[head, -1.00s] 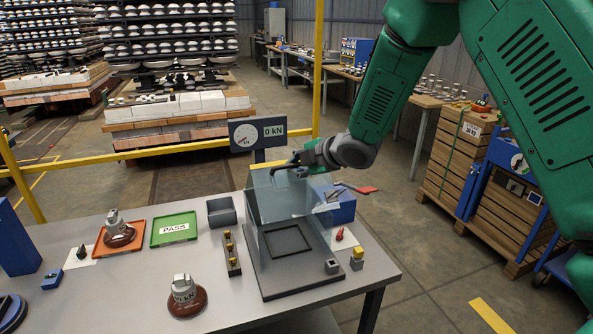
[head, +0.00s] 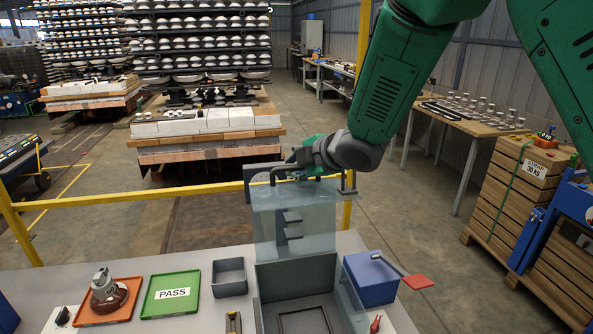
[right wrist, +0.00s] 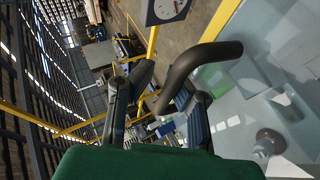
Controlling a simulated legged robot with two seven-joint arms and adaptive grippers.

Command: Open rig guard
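The rig guard (head: 318,212) is a clear, bluish panel, raised well above the grey test rig base (head: 340,318) in the head view. Its dark bent handle (right wrist: 208,55) shows large in the right wrist view. My right gripper (head: 297,160) is at the guard's top edge, around the handle. In the right wrist view its two fingers (right wrist: 160,92) stand on either side of the handle, apparently gripping it; the exact contact is partly hidden. My left gripper is not in view.
A green PASS tray (head: 153,309), an orange tray (head: 88,320) holding a brown insulator (head: 108,295), and a grey bin (head: 230,277) stand left of the rig. A blue box (head: 371,281) stands right. A yellow rail (head: 130,195) runs behind the table.

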